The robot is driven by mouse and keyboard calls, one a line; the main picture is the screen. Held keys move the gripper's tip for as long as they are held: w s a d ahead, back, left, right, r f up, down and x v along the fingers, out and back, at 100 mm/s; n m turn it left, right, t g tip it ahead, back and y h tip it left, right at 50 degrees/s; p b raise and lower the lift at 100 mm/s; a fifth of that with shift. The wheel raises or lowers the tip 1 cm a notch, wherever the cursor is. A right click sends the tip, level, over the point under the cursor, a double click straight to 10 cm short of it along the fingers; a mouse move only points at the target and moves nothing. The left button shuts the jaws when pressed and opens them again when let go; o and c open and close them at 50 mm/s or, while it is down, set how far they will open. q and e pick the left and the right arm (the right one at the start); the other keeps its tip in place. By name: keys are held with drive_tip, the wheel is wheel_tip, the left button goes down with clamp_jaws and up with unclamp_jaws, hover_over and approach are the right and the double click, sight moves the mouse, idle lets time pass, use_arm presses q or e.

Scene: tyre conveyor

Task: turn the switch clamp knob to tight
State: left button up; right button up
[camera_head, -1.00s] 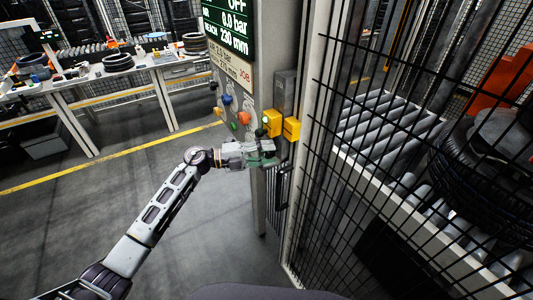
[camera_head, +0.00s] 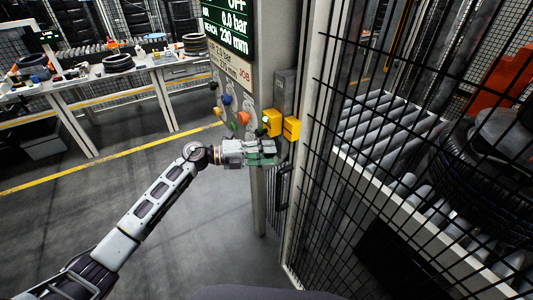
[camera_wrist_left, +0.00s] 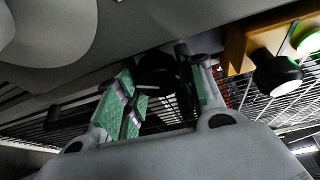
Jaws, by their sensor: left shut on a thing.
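My left gripper (camera_head: 265,152) reaches in from the left to the post's front, just below the yellow switch boxes. In the left wrist view its green-padded fingers (camera_wrist_left: 165,100) stand either side of a dark round knob (camera_wrist_left: 157,74), and it is shut on that knob. The fingers hide the knob in the head view, and its pointer or marking cannot be read. A yellow box (camera_head: 272,122) with a green light sits just above the gripper. In the left wrist view a black knob (camera_wrist_left: 276,74) projects next to that box. My right gripper is not in view.
The post carries a green display (camera_head: 228,28) and coloured buttons, including an orange one (camera_head: 244,118). A black mesh fence (camera_head: 400,140) stands close on the right, with a roller conveyor (camera_head: 385,125) and tyres behind it. A workbench (camera_head: 130,68) stands back left. The floor between is clear.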

use_arm(q)
drive_tip(key=o, duration=0.7)
drive_tip(key=shift+f, duration=0.1)
drive_tip(key=shift+o, duration=0.2)
drive_tip(key=shift+a, duration=0.1)
drive_tip(key=f+v, duration=0.1)
drive_tip(key=v, duration=1)
drive_tip(key=shift+a+r, duration=0.45)
drive_tip(key=shift+r, duration=0.05)
drive_tip(key=shift+s, duration=0.1)
